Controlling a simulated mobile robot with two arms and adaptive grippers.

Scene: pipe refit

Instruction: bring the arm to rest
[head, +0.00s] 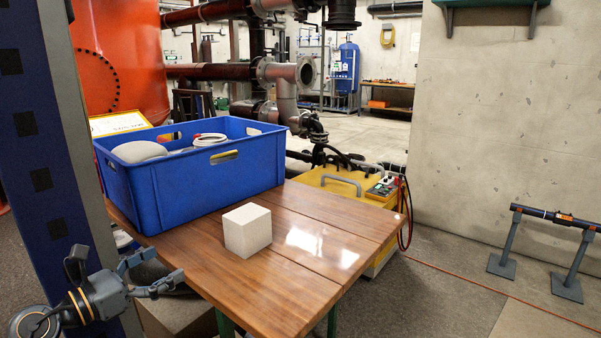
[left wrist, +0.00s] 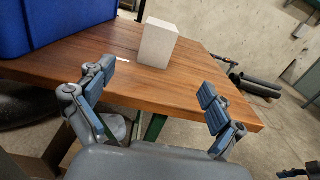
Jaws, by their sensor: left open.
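My left gripper (head: 128,272) is open and empty beside the front left edge of the wooden table. In the left wrist view its two fingers (left wrist: 155,95) stand wide apart, with the table edge between and beyond them. A white block (head: 247,230) stands on the table, apart from the gripper. The block also shows in the left wrist view (left wrist: 158,43), past the fingertips. My right gripper is not in the head view.
The wooden table (head: 285,285) carries a blue crate (head: 190,190) with several items in it. A blue post (head: 45,150) stands at the left, close to my left gripper. A yellow unit (head: 345,188) stands behind the table. The floor at the right is mostly open.

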